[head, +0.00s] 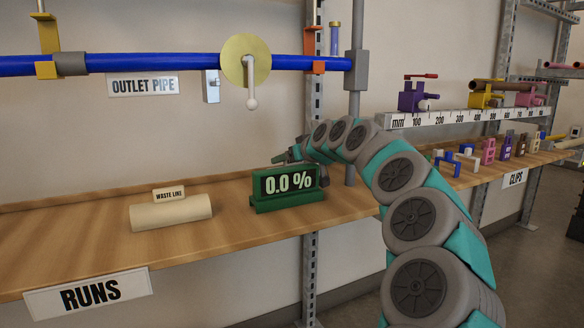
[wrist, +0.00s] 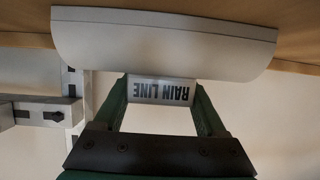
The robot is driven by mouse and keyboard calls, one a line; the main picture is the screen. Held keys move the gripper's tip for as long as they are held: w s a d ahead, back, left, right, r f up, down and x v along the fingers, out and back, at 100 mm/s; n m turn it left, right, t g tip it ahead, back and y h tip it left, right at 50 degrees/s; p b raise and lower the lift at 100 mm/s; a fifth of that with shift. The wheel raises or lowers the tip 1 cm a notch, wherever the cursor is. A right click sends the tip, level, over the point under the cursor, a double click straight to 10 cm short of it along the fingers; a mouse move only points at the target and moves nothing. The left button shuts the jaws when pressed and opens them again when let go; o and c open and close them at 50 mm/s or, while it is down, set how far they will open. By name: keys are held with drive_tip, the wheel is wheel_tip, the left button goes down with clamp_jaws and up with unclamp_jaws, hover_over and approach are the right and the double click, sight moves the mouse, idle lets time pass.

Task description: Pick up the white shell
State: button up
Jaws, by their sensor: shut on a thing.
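The white shell (wrist: 165,42) is a wide, smooth, curved piece across the top of the wrist view. Its tab, a plate reading "RAIN LINE" (wrist: 160,92), appears upside down in that view. My gripper (wrist: 161,88) has its two green fingers on either side of this plate, shut on it. The shell lies close to the wooden shelf in the picture; I cannot tell whether they touch. In the head view my arm's end is small, behind the green display, and the white shell cannot be made out there.
A cream half-pipe (head: 172,212) with a "WASTE LINE" tag lies on the wooden shelf (head: 85,235). A green display (head: 287,187) reading 0.0 % stands between it and my arm. A blue pipe (head: 155,64) runs above. Several clips stand at the right.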

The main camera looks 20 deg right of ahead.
drive_tip(key=shift+r, duration=0.1)
drive_tip(key=shift+s+r, duration=0.4)
wheel_tip(320, 180, up, 11)
drive_tip(key=p, duration=0.2)
drive_tip(key=s+b, duration=0.1)
drive_tip(key=s, duration=1.8)
drive_tip(key=shift+d+f, duration=0.25)
drive_tip(key=shift+d, duration=0.1)
drive_tip(key=shift+s, duration=0.2)
